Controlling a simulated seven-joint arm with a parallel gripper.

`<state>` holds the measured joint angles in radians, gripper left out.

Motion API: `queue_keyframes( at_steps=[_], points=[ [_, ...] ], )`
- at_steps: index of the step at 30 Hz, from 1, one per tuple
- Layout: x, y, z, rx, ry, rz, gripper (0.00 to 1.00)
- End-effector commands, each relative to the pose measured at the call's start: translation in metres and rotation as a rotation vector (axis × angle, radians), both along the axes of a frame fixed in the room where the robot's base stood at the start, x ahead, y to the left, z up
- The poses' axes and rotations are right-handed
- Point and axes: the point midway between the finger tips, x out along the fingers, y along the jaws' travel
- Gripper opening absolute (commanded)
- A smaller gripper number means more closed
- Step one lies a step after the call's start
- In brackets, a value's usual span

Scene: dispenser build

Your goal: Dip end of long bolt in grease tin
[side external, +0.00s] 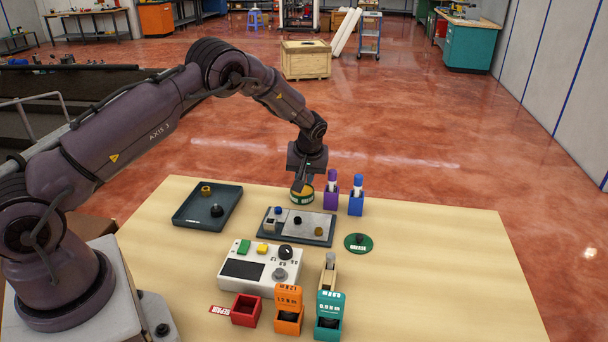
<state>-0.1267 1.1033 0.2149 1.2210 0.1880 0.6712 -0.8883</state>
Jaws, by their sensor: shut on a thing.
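My gripper (301,183) points down at the back of the table, directly over a round tin with a yellow top and a green and pale side (302,196), which I take for the grease tin. The gripper is shut on a thin piece, seemingly the long bolt, but the fingers hide most of it. Its lower end is at the tin's mouth; I cannot tell how deep it reaches. A green disc marked with pale lettering, with a dark knob-like part (358,243), lies on the table to the right, apart from the tin.
A grey plate with small parts (268,236) lies just in front of the tin. A dark tray (182,221) is at left. Purple (331,201) and blue (356,206) holders stand close at right. A white control box (234,256) and red, orange and teal bins stand nearer. The table's right is clear.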

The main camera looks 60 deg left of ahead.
Motion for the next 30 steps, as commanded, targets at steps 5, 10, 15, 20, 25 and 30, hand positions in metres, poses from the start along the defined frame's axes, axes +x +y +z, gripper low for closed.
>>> queue_keyframes(
  at_steps=[5, 10, 15, 20, 25, 30],
  points=[
    [0.000, 0.000, 0.000, 0.001, -0.001, 0.000, 0.00],
    [0.000, 0.000, -0.002, 0.001, -0.001, 0.000, 0.00],
    [0.000, 0.000, -0.004, 0.000, -0.001, 0.000, 0.00],
    [0.000, 0.000, -0.006, 0.000, -0.001, 0.000, 0.00],
    [0.000, 0.000, -0.008, 0.001, -0.001, 0.000, 0.00],
    [0.000, 0.000, -0.010, 0.001, -0.001, 0.000, 0.00]
  ],
)
